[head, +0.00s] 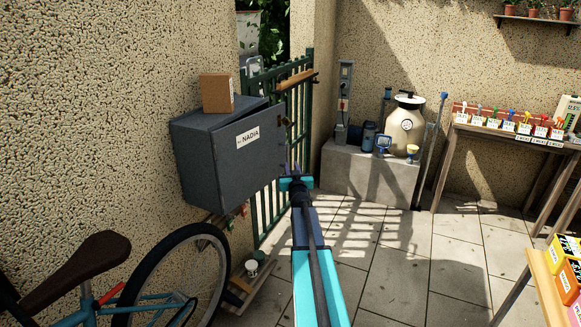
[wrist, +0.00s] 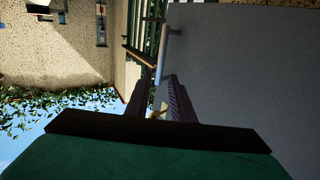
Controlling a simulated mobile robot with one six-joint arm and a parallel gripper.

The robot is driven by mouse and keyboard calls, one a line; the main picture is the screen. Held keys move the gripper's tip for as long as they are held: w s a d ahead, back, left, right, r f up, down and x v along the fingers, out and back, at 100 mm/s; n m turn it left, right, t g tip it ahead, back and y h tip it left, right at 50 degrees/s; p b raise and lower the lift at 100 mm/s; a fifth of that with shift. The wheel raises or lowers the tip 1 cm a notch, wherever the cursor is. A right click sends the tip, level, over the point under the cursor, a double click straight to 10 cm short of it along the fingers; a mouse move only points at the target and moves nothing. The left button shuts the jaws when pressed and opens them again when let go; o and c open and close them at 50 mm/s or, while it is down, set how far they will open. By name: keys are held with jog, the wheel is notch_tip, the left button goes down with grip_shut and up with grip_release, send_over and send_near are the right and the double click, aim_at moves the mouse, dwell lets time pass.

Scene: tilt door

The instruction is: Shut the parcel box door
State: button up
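The grey parcel box (head: 190,160) is mounted on the rough wall at left. Its door (head: 245,165), with a white "NADIA" label (head: 248,138), seems slightly ajar, its right edge standing out past the body. My gripper (head: 296,170) is beside the door's lower right edge. In the wrist view the door's grey face (wrist: 245,75) fills the right side. My gripper (wrist: 157,88) shows two dark fingers apart, with a pale bar (wrist: 165,48) running beyond and seemingly between them. I cannot tell whether they touch it. The inside of the box is hidden.
A cardboard parcel (head: 217,93) stands on the box. A bicycle (head: 170,290) leans below left. A green gate (head: 265,210) is behind the door. A concrete block (head: 370,175) with a sprayer (head: 405,125) stands at the back. The paved floor (head: 400,260) to the right is clear.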

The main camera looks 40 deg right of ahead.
jog(key=shift+v, duration=1.1)
